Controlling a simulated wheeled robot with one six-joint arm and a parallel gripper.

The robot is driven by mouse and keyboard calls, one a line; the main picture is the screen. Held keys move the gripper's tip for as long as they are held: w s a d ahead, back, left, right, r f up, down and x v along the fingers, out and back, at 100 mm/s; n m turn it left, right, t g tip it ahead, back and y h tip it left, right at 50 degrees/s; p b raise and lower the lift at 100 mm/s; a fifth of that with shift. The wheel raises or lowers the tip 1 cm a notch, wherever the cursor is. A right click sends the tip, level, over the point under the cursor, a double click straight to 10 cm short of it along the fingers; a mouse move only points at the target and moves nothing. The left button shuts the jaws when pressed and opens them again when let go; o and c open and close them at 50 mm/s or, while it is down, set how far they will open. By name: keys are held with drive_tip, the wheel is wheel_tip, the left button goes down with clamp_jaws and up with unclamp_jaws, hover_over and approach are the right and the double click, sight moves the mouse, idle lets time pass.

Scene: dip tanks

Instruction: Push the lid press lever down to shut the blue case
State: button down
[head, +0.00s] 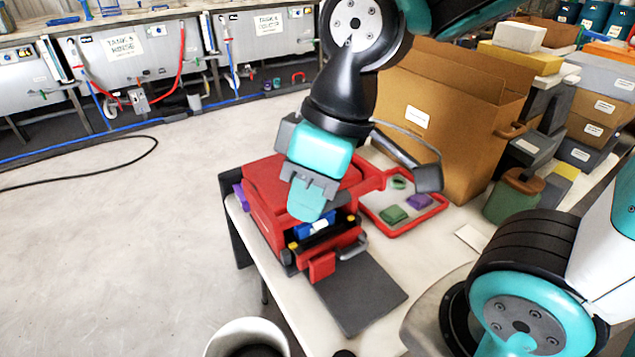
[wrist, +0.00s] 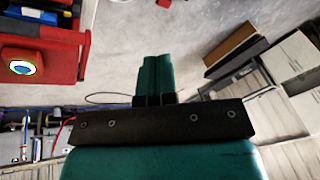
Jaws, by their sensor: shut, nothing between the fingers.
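A red press (head: 268,195) stands on the table, under and behind my gripper in the head view. The blue case (head: 318,224) shows only partly inside the press's open front, just below my fingertips. My gripper (head: 308,204) is shut and empty, pointing down over the front of the press; I cannot tell whether it touches anything. A red bar (head: 370,179) shows to the right of my gripper; I cannot tell whether it is the lever. In the wrist view my shut fingers (wrist: 155,78) are clear of a red body (wrist: 45,45) with a round coloured button.
A red-rimmed tray (head: 433,208) with green and purple pieces lies right of the press. A cardboard box (head: 455,115) stands behind it. A dark mat (head: 360,295) lies in front of the press. Open floor (head: 120,215) lies to the left.

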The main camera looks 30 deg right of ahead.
drive_tip(key=w+d+f+n+h+b, duration=0.1)
drive_tip(key=w+d+f+n, duration=0.1)
drive_tip(key=w+d, duration=0.3)
drive_tip(key=w+d+f+n+t+h+b, duration=0.1)
drive_tip(key=w+d+f+n+b, duration=0.1)
drive_tip(key=w+d, duration=0.4)
drive_tip(key=w+d+f+n+h+b, duration=0.1)
drive_tip(key=w+d+f+n+b, duration=0.1)
drive_tip(key=w+d+f+n, duration=0.2)
drive_tip(key=w+d+n, duration=0.1)
drive_tip(key=w+d, duration=0.1)
drive_tip(key=shift+d+n+t+h, duration=0.3)
drive_tip(key=shift+t+h, duration=0.1)
drive_tip(key=shift+w+f, duration=0.1)
drive_tip(key=w+f, duration=0.1)
drive_tip(key=f, duration=0.8)
drive_tip(key=w+f+p, duration=0.1)
drive_tip(key=f, duration=0.3)
drive_tip(key=shift+w+f, duration=0.35)
drive_tip(key=shift+f, duration=0.1)
